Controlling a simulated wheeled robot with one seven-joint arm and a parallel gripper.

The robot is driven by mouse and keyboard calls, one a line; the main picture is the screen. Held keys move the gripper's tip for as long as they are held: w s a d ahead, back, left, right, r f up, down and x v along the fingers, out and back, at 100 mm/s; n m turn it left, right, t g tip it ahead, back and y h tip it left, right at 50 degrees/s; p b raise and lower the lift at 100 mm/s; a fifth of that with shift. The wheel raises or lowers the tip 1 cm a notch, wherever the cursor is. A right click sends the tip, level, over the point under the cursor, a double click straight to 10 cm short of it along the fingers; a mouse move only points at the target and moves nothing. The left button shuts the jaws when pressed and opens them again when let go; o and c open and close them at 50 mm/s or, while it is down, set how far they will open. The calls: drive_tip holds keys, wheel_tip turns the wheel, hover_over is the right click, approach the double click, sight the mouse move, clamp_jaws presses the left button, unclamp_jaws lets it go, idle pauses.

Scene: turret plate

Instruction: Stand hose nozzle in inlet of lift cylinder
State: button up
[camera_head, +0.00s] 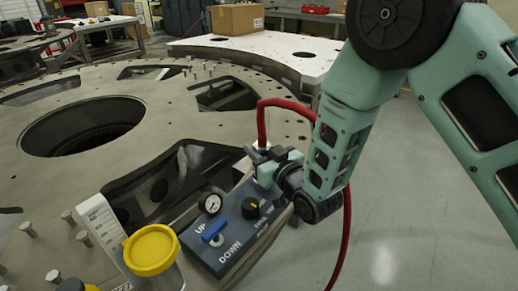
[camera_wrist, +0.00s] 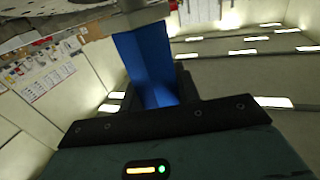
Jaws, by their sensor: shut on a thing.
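My gripper (camera_head: 262,160) is shut on the hose nozzle at the end of the red hose (camera_head: 262,125), by the right edge of the turret plate. The nozzle itself is mostly hidden by the jaws in the head view. In the wrist view a blue piece (camera_wrist: 145,65) stands between the dark jaw parts; I cannot tell whether it is the nozzle. The hose rises from the gripper, loops behind my arm and hangs to the floor. The inlet of the lift cylinder cannot be made out clearly in either view.
A control box (camera_head: 232,240) with a gauge, knob and blue lever (camera_head: 214,230) sits just below my gripper. A yellow-capped container (camera_head: 152,250) stands to its left. The turret plate (camera_head: 195,90) has wide openings and upright bolts. Floor (camera_head: 400,200) at right is clear.

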drive_tip(key=shift+f+b, duration=0.9)
drive_tip(key=shift+b, duration=0.1)
idle(0.7)
drive_tip(key=o, duration=1.2)
drive_tip(key=shift+o, duration=0.2)
